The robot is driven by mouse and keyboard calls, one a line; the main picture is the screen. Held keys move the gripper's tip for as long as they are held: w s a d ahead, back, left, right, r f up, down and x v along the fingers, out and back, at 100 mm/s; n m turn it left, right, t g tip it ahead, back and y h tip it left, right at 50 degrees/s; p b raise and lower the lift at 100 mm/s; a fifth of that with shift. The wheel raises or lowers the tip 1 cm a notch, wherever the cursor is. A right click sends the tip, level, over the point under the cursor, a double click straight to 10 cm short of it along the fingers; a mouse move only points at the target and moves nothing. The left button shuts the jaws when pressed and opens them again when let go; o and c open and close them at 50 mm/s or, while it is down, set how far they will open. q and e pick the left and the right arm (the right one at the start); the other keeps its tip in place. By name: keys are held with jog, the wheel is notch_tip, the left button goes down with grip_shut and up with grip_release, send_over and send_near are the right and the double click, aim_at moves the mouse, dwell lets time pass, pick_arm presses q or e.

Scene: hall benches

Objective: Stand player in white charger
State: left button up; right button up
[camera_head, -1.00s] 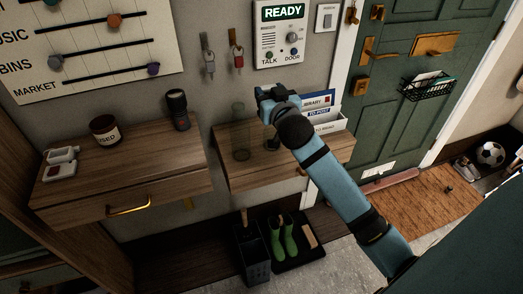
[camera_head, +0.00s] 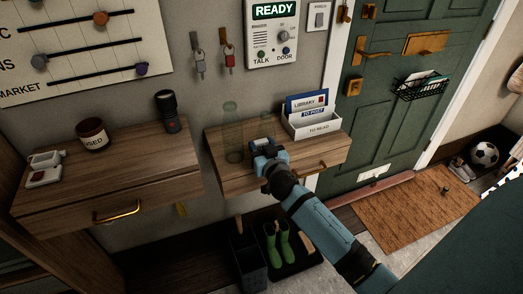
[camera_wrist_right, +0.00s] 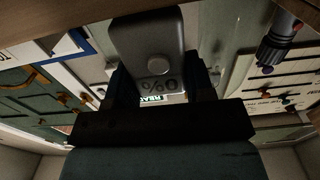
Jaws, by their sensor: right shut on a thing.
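My right gripper (camera_head: 266,154) is over the front part of the right wooden shelf in the head view. It is shut on a grey player (camera_wrist_right: 150,45), whose round button and small percentage marking face the camera in the right wrist view. In the head view the player is mostly hidden by the gripper. A white two-part object (camera_head: 45,168), which may be the white charger, lies at the left end of the left shelf, well away from the gripper. Its slots are too small to make out. My left gripper is not in view.
The left shelf (camera_head: 140,180) also holds a brown jar (camera_head: 92,136) and a black flashlight (camera_head: 167,112). The right shelf (camera_head: 225,183) holds a clear greenish glass (camera_head: 233,143) beside my gripper and a white letter holder (camera_head: 315,125). The middle of the left shelf is clear.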

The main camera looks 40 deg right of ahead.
jog(key=shift+f, duration=0.25)
jog(key=shift+f, duration=0.2)
jog(key=o, duration=0.9)
jog(key=shift+r, duration=0.1)
